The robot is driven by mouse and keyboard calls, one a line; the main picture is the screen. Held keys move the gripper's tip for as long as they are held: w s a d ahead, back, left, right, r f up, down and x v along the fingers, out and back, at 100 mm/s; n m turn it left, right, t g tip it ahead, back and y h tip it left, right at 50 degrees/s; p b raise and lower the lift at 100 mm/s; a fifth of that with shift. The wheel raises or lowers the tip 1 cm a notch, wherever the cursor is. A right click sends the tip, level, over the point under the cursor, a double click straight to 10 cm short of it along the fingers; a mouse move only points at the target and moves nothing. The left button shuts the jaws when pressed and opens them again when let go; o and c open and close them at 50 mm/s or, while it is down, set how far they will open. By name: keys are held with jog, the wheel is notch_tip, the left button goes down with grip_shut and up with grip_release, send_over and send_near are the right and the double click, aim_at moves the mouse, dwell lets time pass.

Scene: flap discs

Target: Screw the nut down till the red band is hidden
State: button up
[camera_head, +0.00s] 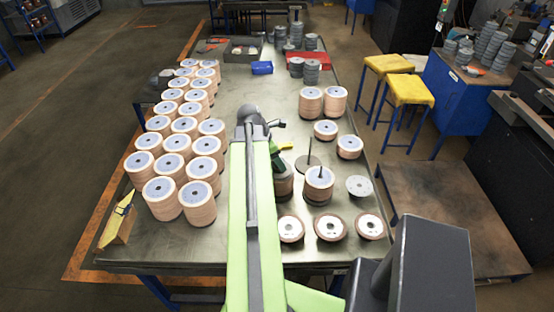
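My arm reaches forward over the middle of the metal table (235,240). My gripper (280,150) is at its far end, partly hidden by the arm; a small yellow piece (287,146) shows beside it. I cannot tell whether the fingers are open or shut. Just right of the arm, a stack of discs (319,186) has a thin dark rod (320,172) standing up from its middle. Behind it is a round base (306,163) with a bare upright rod (309,147). A brownish stack (284,182) is partly hidden by the arm. I cannot make out a nut or a red band.
Many tan disc stacks (171,165) fill the table's left side. Loose discs (330,228) lie at the front right, a grey disc (359,187) near the right edge. A blue box (262,68) and red tray (308,60) stand at the back. Yellow stools (405,90) are beyond the right edge.

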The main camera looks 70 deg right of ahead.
jog(key=shift+o, duration=0.3)
jog(key=shift+r, duration=0.1)
jog(key=p+v, duration=0.7)
jog(key=shift+r, duration=0.2)
